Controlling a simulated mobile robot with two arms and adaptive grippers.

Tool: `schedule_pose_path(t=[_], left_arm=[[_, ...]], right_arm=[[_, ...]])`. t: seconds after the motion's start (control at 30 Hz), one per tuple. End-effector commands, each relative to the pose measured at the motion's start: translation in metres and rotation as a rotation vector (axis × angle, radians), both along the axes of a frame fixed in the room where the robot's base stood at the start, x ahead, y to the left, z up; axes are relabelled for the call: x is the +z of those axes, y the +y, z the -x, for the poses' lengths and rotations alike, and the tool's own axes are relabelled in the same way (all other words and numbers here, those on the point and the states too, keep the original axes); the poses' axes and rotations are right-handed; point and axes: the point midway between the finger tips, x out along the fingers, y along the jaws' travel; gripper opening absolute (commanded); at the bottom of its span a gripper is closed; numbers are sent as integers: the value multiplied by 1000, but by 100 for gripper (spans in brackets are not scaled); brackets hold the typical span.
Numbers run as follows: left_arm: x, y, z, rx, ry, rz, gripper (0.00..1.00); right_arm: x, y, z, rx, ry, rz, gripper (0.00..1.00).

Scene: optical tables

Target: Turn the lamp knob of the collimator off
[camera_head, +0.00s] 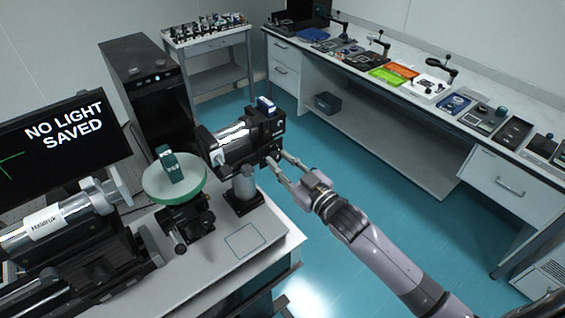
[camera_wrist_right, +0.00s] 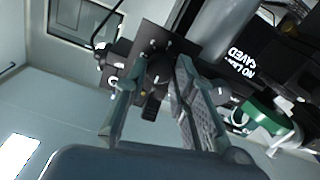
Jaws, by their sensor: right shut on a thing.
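The collimator (camera_head: 235,145) is a black and silver barrel on a post at the right end of the optical table. My right gripper (camera_head: 279,166) reaches its rear face from the right, with its fingertips at the low part of that face. In the right wrist view the fingers (camera_wrist_right: 153,100) close around a small dark knob (camera_wrist_right: 155,85) on the black rear plate (camera_wrist_right: 165,48). The knob is mostly hidden between the fingers, and its angle cannot be read. The monitor (camera_head: 62,135) reads "NO LIGHT SAVED". My left gripper is not in view.
A round green-rimmed stage (camera_head: 174,182) holding a small green prism stands left of the collimator. A silver Haldruk tube (camera_head: 62,216) lies at far left. A long bench (camera_head: 440,120) with several instruments runs along the right wall. Blue floor is clear between.

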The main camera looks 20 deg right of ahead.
Motion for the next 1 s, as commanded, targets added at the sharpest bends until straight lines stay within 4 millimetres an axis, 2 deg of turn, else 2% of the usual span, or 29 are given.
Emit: schedule_pose_path(t=[0.4, 0.43, 0.7, 1.0], left_arm=[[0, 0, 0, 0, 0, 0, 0], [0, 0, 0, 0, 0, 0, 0], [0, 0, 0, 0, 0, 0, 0], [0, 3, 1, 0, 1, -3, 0]], right_arm=[[-4, 0, 1, 0, 6, 8, 0], [-4, 0, 1, 0, 6, 8, 26], [-2, 0, 0, 0, 2, 6, 44], [-1, 0, 1, 0, 0, 5, 44]])
